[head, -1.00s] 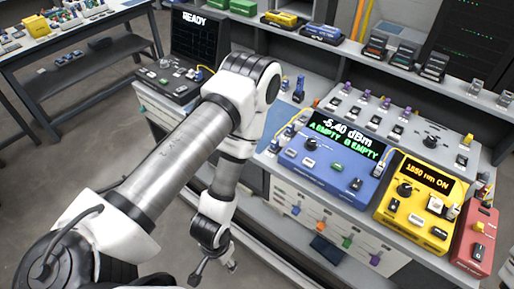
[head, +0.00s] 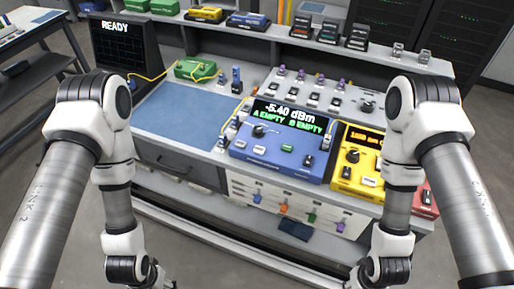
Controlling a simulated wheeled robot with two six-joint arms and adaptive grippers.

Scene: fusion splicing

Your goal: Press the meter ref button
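The blue meter (head: 275,152) stands on the right part of the bench, its display (head: 290,115) reading "-5.40 dBm" and "A EMPTY B EMPTY". The button labels are too small to read. My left gripper (head: 164,281) hangs low in front of the bench, away from the meter, partly cut off by the lower edge. My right gripper (head: 352,284) is also low, below the meter, and mostly out of frame.
A yellow box (head: 357,176) with a lit display stands just right of the meter, partly behind my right arm. A blue mat (head: 185,125) lies clear to the left. A black "READY" screen (head: 122,45) and a green box (head: 195,69) are behind.

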